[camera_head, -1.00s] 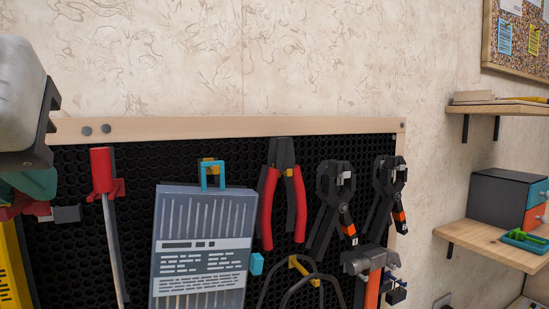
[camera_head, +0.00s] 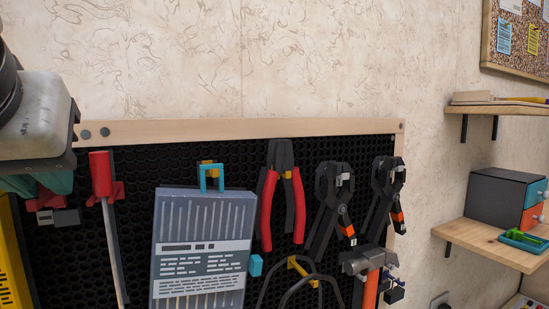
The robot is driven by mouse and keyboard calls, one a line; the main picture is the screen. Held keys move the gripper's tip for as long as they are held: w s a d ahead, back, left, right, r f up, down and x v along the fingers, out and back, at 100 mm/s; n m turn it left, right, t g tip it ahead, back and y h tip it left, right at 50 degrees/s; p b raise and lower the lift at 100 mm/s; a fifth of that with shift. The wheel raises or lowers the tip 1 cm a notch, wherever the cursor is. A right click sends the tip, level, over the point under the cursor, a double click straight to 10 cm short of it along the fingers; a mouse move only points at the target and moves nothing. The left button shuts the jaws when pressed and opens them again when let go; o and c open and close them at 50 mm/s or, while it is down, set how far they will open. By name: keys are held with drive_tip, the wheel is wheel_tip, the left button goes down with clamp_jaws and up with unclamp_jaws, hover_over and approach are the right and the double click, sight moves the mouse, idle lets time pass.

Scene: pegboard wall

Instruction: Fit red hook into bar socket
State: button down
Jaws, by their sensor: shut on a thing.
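My gripper (camera_head: 42,184) shows at the left edge, below the pale link of my arm, with a teal part visible. It is shut on a red piece, which looks like the red hook (camera_head: 50,194); its full shape and the fingertips are partly hidden. Just below and right of it, a small grey block (camera_head: 64,217) sits against the black pegboard. It may be the bar socket, but I cannot tell. The red piece is above the block in the picture; whether they touch is unclear.
A red-handled screwdriver (camera_head: 101,172) hangs close to the right of my gripper. A grey drill-bit case (camera_head: 203,235), red pliers (camera_head: 283,195) and black clamps (camera_head: 334,205) hang farther right. A yellow item (camera_head: 12,265) is at the lower left. Shelves (camera_head: 490,240) are at the right.

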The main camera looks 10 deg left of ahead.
drive_tip(key=shift+w+a+f+p, duration=0.1)
drive_tip(key=shift+w+a+p, duration=0.3)
drive_tip(key=shift+w, duration=0.35)
drive_tip(key=shift+f+b, duration=0.6)
drive_tip(key=shift+f, duration=0.45)
idle(1.9)
drive_tip(key=c, duration=1)
unclamp_jaws()
drive_tip(key=shift+a, duration=0.1)
